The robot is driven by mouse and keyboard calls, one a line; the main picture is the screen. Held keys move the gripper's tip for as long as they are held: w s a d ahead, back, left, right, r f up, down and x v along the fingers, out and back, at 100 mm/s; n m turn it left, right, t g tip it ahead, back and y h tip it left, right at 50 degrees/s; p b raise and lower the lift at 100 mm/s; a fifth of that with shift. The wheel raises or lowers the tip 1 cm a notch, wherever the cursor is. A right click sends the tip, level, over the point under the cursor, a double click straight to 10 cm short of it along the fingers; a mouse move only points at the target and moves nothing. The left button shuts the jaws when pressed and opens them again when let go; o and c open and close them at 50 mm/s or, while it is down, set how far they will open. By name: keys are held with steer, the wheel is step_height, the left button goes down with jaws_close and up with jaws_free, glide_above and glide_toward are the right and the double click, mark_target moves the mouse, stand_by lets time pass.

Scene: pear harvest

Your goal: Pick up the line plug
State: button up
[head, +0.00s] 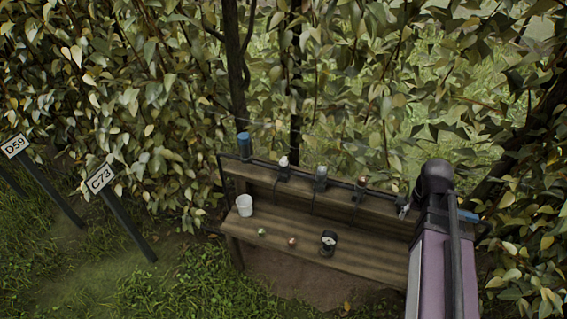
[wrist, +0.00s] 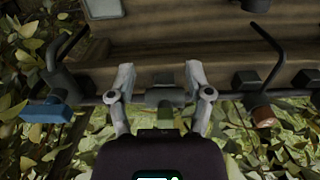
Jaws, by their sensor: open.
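A dark grey fitting (wrist: 165,96) sits on the black pipe, between the two fingers of my gripper in the wrist view. I cannot tell for sure that it is the line plug. My gripper (wrist: 160,76) is open, one pale finger on each side of the fitting, with gaps showing on both sides. Nothing is clamped. In the head view, my gripper (head: 403,209) is small and partly hidden by my arm at the right end of the bench. The fitting cannot be made out there.
A wooden bench (head: 310,251) holds a white cup (head: 244,205), two small balls and a black gauge (head: 328,239). A blue fitting (wrist: 48,109) and a reddish fitting (wrist: 263,115) flank my gripper. Black hooks rise beside them. Leaves crowd around.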

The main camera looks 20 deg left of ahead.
steer(key=s, duration=0.4)
steer(key=shift+s, duration=0.35)
steer(key=shift+c, duration=0.6)
